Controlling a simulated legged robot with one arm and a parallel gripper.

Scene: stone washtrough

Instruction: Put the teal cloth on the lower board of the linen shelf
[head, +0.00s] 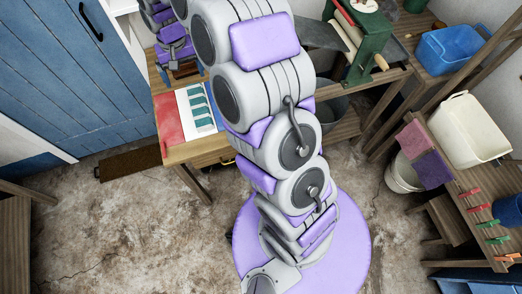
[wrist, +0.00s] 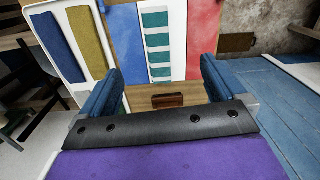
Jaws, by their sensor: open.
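A white panel with several teal bands (head: 200,107) lies on the wooden table, beside a red cloth; the bands also show in the wrist view (wrist: 158,52). I cannot tell whether these bands are one folded teal cloth or several pieces. My gripper (wrist: 160,80) is open, its two blue fingers apart with nothing seen between them but the table beyond. In the head view, my gripper (head: 178,60) is small, at the table's far left end. I cannot make out the linen shelf for sure; a white open frame (head: 122,6) is cut off at the top.
The red cloth (head: 168,118) and a brown block (wrist: 167,101) are on the table. Blue (wrist: 55,45) and mustard (wrist: 88,40) strips lie on a white panel. A green wringer (head: 368,45), blue basin (head: 447,50) and cream tub (head: 467,130) stand right. Blue doors are left.

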